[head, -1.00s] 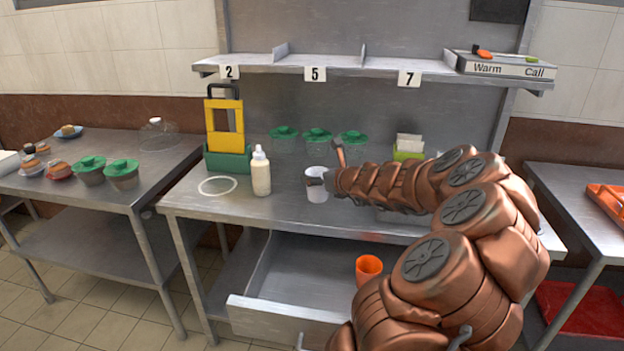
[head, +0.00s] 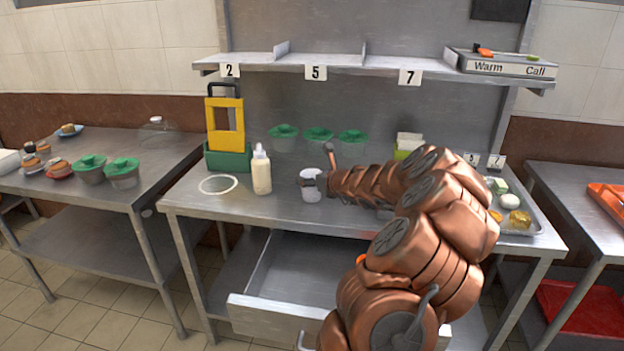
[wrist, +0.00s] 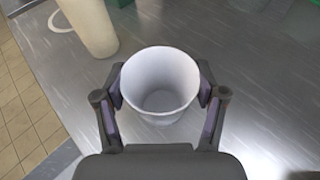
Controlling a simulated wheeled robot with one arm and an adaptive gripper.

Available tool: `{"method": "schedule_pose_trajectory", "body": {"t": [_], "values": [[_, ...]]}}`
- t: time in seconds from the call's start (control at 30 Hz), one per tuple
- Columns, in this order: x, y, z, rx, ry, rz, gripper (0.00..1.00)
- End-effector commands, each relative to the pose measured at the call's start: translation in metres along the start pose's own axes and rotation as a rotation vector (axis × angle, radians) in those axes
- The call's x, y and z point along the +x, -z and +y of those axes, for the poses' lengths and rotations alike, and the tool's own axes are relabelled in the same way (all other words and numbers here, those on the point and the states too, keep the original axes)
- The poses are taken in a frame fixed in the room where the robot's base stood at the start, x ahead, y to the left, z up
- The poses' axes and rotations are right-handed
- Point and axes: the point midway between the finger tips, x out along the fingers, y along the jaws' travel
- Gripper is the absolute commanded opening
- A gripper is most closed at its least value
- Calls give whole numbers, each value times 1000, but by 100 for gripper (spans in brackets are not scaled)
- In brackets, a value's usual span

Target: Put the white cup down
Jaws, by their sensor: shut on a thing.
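The white cup (head: 310,186) is upright at the steel table, right of the squeeze bottle, and partly hidden by my gripper in the head view. My gripper (head: 312,183) reaches it from the right. In the wrist view, the cup (wrist: 160,84) is empty, and the two fingers of my gripper (wrist: 160,98) are shut on its opposite sides. I cannot tell for sure whether its base touches the table. The white ring (head: 218,184) lies on the table to the left.
The squeeze bottle (head: 261,172) stands just left of the cup. A green holder with a yellow frame (head: 226,130) and green-lidded containers (head: 318,135) stand behind. An open drawer (head: 290,290) juts out below. A tray (head: 532,222) of food sits at the right end.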

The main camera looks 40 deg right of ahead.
Motion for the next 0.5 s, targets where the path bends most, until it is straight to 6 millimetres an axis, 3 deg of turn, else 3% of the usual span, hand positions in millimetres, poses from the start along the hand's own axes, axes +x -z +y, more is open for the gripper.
{"method": "schedule_pose_trajectory", "body": {"t": [0.27, 0.3, 0.5], "values": [[1, 3, 0, 1, 0, 0, 36], [1, 3, 0, 1, 0, 0, 73], [1, 3, 0, 1, 0, 0, 94]]}}
